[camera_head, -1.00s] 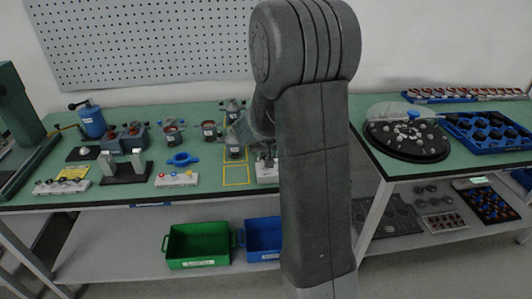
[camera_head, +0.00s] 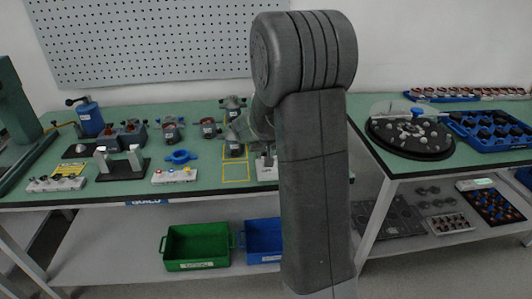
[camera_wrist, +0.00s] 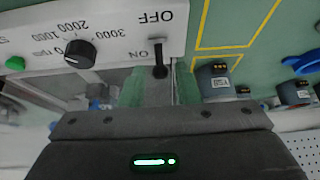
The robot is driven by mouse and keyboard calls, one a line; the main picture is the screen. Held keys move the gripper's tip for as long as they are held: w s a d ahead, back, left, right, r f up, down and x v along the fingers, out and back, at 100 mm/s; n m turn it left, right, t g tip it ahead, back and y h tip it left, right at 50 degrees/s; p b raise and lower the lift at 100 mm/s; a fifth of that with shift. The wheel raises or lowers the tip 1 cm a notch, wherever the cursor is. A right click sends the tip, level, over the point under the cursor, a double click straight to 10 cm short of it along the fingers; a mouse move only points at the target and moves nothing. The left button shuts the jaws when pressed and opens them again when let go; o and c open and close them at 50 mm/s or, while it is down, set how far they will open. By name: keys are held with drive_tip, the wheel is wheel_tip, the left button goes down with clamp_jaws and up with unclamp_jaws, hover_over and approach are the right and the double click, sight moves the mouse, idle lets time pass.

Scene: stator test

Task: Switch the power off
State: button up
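The control panel (camera_wrist: 110,25) is light grey and shows upside down in the wrist view. It has a black toggle switch (camera_wrist: 160,70) between the words OFF and ON, with the lever's tip leaning to the ON side. A black speed knob (camera_wrist: 80,53) and a green button (camera_wrist: 15,63) sit to its left. My gripper (camera_wrist: 160,76) has its two green-padded fingers apart, one on each side of the lever's tip. No contact with the lever is clear. In the head view, part of a pale unit (camera_head: 264,170) shows beside my arm, which hides my gripper.
Motor-like parts (camera_wrist: 216,80) stand close to the right of the panel, near yellow table markings (camera_wrist: 235,45). The green bench (camera_head: 215,193) holds several fixtures and a button box (camera_head: 174,176). A second table with a round black tray (camera_head: 410,150) stands at the right.

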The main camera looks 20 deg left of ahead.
drive_tip(key=shift+c, duration=0.4)
drive_tip(key=c, duration=0.4)
drive_tip(key=shift+o, duration=0.2)
drive_tip(key=shift+s, duration=0.1)
drive_tip(key=shift+s+d+b, duration=0.35)
drive_tip(key=shift+s+d, duration=0.05)
drive_tip(key=shift+s, duration=0.2)
drive_tip(key=shift+s+d+b, duration=0.35)
drive_tip(key=shift+s, duration=0.2)
drive_tip(key=o, duration=0.4)
drive_tip(key=shift+o, duration=0.2)
drive_tip(key=shift+r, duration=0.15)
